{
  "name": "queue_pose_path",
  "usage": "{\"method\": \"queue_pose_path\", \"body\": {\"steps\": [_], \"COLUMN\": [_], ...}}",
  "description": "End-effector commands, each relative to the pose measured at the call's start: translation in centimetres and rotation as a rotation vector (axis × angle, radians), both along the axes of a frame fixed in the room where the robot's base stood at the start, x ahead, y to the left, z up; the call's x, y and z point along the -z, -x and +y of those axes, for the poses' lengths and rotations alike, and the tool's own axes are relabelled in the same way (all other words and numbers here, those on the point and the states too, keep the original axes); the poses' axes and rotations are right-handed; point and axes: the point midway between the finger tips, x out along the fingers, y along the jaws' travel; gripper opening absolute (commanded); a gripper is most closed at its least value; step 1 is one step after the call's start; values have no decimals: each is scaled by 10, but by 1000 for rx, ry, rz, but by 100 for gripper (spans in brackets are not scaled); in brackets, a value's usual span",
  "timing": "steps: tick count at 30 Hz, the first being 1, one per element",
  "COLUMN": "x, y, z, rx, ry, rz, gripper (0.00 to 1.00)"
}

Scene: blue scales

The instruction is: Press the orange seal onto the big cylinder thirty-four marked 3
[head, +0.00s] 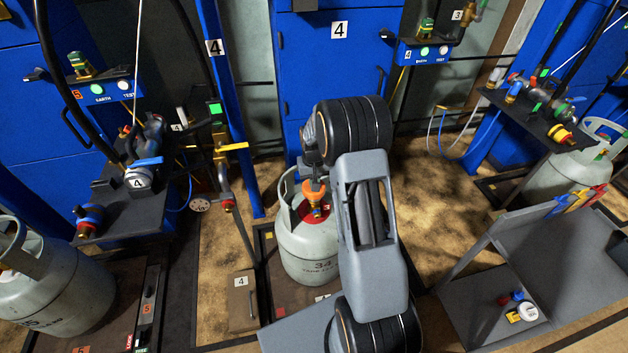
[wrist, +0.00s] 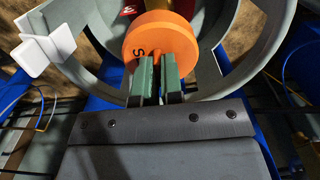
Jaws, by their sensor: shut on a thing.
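The big grey cylinder (head: 305,258) marked 34 stands upright on a dark platform, partly hidden behind my arm. The orange seal (head: 315,193) is at the cylinder's top, inside its collar. In the wrist view the seal is a round orange disc (wrist: 180,35) with a dark letter on its face. My gripper (wrist: 157,62) is shut on a stem of the seal; it also shows in the head view (head: 313,168). A red part shows just under the seal. I cannot tell whether the seal touches the valve.
The cylinder's collar (wrist: 258,65) surrounds my gripper closely. A white piece (wrist: 45,50) stands at the left in the wrist view. Another cylinder (head: 60,290) is at the left, one (head: 565,175) at the right. A grey bench (head: 560,255) holds small coloured items.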

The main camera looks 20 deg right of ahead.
Motion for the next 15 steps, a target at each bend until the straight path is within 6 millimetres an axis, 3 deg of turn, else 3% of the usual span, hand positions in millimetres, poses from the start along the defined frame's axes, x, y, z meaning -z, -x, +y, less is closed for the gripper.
{"method": "queue_pose_path", "body": {"steps": [15], "x": [14], "y": [0], "z": [0], "rx": [0], "ry": [0], "rz": [0], "gripper": [0]}}
